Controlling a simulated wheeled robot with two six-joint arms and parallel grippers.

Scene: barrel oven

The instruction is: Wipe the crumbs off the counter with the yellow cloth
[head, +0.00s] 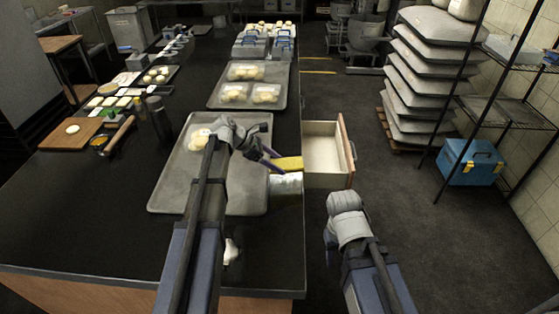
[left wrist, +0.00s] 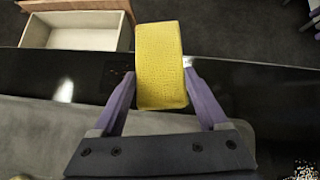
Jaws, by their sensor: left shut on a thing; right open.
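My left gripper (head: 268,160) is shut on the yellow cloth (head: 288,164), above the dark counter (head: 225,275) near its right edge. In the left wrist view the cloth (left wrist: 160,65) is a thick yellow block between the two purple fingers of the left gripper (left wrist: 160,95). The counter's black strip (left wrist: 225,90) runs behind it. I cannot clearly make out crumbs; faint specks near the cloth are too small to tell. My right gripper (head: 332,238) is off the counter's right side, and its fingers are mostly hidden.
An open, empty drawer (head: 322,150) juts from the counter's right side, close to the cloth. A metal tray (head: 170,190) with dough lies under my left arm; another tray (head: 222,98) lies beyond it. A cutting board (head: 70,134) is at left. The front counter is mostly clear.

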